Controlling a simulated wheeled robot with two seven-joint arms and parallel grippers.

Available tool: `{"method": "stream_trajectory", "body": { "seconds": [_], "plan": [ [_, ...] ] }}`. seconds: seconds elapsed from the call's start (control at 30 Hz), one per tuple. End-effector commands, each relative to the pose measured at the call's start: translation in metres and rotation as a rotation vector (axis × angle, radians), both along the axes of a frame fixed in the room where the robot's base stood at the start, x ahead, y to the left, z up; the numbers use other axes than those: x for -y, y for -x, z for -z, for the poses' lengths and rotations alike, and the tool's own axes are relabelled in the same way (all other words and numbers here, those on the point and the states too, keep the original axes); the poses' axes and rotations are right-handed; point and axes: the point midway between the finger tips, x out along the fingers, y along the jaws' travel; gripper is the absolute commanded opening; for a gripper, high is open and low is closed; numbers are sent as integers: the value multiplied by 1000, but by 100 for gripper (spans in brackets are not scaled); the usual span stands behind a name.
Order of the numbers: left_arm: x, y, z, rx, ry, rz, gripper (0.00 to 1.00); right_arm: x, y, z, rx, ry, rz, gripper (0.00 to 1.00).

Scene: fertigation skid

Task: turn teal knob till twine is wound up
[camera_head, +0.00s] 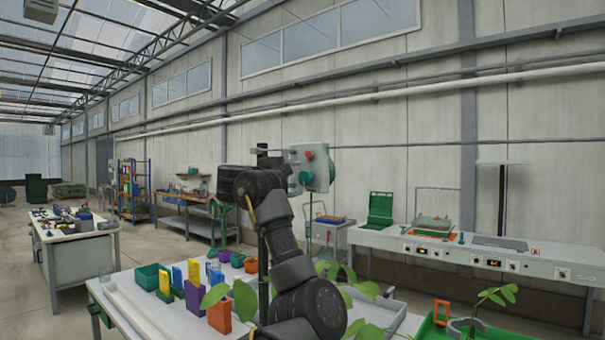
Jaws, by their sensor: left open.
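A pale grey box (320,165) stands upright at the picture's middle, with a red round part on its face. The teal knob (305,177) sits low on the box's left side. A thin green line (309,215) hangs below the box; I cannot tell if it is the twine. My left gripper (291,170) is open beside the knob, its fingers pointing right towards it. I cannot tell whether they touch or straddle the knob. My black left arm rises from below and hides part of the bench. My right gripper is not in view.
A white bench (140,318) in front holds colored blocks, bins and leafy plants (245,300) close to my arm. A long grey counter (480,255) with devices runs along the wall at right. Another table (75,250) stands at left, with open floor between.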

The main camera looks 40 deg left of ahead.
Motion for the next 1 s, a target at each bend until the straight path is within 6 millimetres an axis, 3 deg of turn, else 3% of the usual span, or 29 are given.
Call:
{"method": "stream_trajectory", "body": {
  "seconds": [0.1,0.3,0.67,1.0],
  "plan": [
    [2,-18,-2,-2,1,5,60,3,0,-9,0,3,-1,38],
    [0,-34,-1,-1,-1,2,60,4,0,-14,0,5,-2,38],
    [0,-38,1,-2,-3,0,60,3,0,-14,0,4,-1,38],
    [0,-38,1,-2,-3,0,19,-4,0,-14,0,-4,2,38]
  ]
}}
